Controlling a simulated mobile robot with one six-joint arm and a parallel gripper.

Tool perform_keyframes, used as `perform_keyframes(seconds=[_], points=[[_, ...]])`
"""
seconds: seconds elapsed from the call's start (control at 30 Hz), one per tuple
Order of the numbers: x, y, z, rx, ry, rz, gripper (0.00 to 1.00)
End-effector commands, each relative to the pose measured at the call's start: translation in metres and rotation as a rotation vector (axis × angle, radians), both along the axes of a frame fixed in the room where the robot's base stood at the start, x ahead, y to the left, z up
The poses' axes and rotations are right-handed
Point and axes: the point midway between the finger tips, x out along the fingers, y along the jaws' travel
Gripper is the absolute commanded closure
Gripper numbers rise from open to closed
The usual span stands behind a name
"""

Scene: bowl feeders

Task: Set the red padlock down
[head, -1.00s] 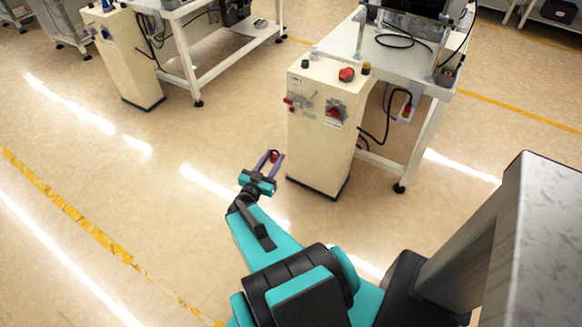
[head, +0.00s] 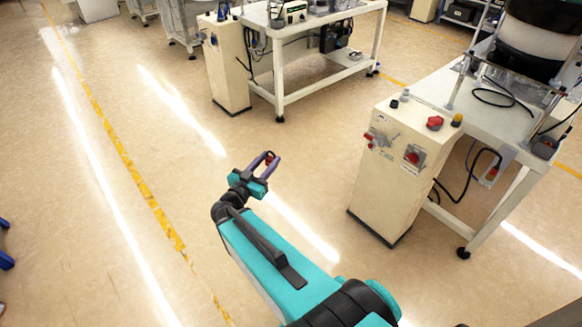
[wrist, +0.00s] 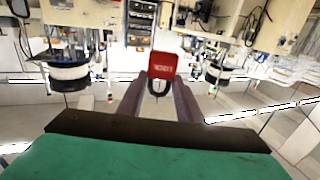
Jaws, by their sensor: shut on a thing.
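My gripper (head: 267,161) is stretched out over open floor in the head view, left of the nearer cream control cabinet. It is shut on the red padlock (wrist: 164,66), which sits between the tips of the two purple fingers in the wrist view. In the head view the padlock shows only as a small red spot at the fingertips. It is held in the air and touches no surface that I can see.
A cream control cabinet (head: 380,185) with red knobs stands at right, joined to a white bench (head: 487,125). Another cabinet (head: 225,75) and a white bench (head: 300,55) stand farther back. Bare floor (head: 110,200) with a yellow line lies left. Loose cables hang by the near bench.

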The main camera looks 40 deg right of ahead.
Motion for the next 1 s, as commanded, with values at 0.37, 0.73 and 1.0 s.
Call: perform_keyframes(seconds=[0.37,0.73,1.0], points=[[0.045,0.099,0.044,0.004,-0.001,0.115,0.91],[0.068,0.202,0.083,0.006,0.000,0.232,0.91],[0.073,0.258,0.103,0.007,0.002,0.295,0.91]])
